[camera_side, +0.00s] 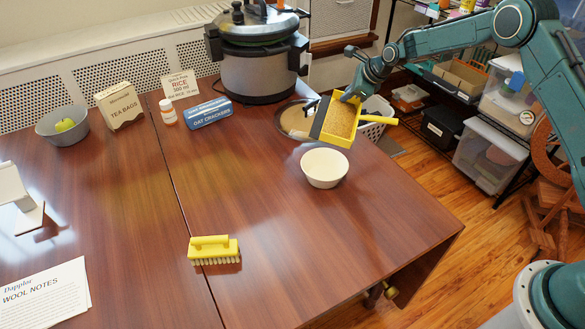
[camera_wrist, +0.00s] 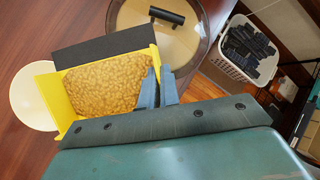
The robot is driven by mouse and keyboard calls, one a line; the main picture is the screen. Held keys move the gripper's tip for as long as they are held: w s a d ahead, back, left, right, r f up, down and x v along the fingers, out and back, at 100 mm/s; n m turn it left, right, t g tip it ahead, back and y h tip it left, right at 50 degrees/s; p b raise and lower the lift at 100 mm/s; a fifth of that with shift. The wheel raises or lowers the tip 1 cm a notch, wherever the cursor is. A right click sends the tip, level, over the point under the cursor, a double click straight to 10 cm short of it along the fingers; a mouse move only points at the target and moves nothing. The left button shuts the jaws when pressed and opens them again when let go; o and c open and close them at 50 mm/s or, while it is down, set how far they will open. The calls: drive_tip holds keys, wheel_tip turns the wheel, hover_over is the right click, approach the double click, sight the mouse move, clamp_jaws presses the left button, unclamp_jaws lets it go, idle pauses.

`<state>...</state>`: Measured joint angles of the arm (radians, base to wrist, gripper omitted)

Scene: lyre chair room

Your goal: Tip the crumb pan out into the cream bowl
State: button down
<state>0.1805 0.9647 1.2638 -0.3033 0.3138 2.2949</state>
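The yellow crumb pan (camera_side: 341,120) is held in the air above the table, behind and above the cream bowl (camera_side: 325,169). Its black front lip and a layer of tan crumbs show, and it looks tilted in the side view. In the wrist view the pan (camera_wrist: 60,97) still holds a broad bed of crumbs (camera_wrist: 105,86). My gripper (camera_wrist: 158,86) is shut on the pan's edge wall, and it also shows in the side view (camera_side: 351,96). The cream bowl (camera_wrist: 30,97) shows at the left of the wrist view, partly hidden by the pan. No crumbs are visible in the bowl in the side view.
A glass lid (camera_side: 291,118) lies behind the pan. A rice cooker (camera_side: 258,72), a blue cracker box (camera_side: 207,113) and a grey bowl (camera_side: 62,126) stand at the back. A yellow brush (camera_side: 213,250) lies in front. The table right of the brush is clear.

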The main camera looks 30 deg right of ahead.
drive_tip(key=shift+s+a+r+t, duration=0.25)
drive_tip(key=shift+s+r+t, duration=0.2)
drive_tip(key=shift+s+r, duration=0.2)
drive_tip(key=shift+s+a+r+t, duration=0.2)
drive_tip(key=shift+s+r+t, duration=0.3)
drive_tip(key=shift+s, duration=0.2)
drive_tip(key=shift+s+r, duration=0.15)
drive_tip(key=shift+s+a+r+n+t+h, duration=0.2)
drive_tip(key=shift+s+r+t, duration=0.2)
drive_tip(key=shift+s, duration=0.2)
drive_tip(key=shift+s+a+r+n+t+h, duration=0.15)
drive_tip(key=shift+s+r+t, duration=0.1)
drive_tip(key=shift+s+r, duration=0.25)
drive_tip(key=shift+a, duration=0.1)
drive_tip(key=shift+t, duration=0.9)
drive_tip(key=shift+w+a+r, duration=0.1)
drive_tip(key=shift+w+a, duration=2.2)
drive_tip(key=shift+a, duration=0.3)
drive_tip(key=shift+s, duration=0.1)
drive_tip(key=shift+s+a+r+n+t, duration=0.1)
drive_tip(key=shift+s+r+n+t, duration=0.1)
drive_tip(key=shift+s+t, duration=0.15)
drive_tip(key=shift+s+a+r+n+t, duration=0.1)
drive_tip(key=shift+s+n+t, duration=0.05)
drive_tip(key=shift+s+t, duration=0.2)
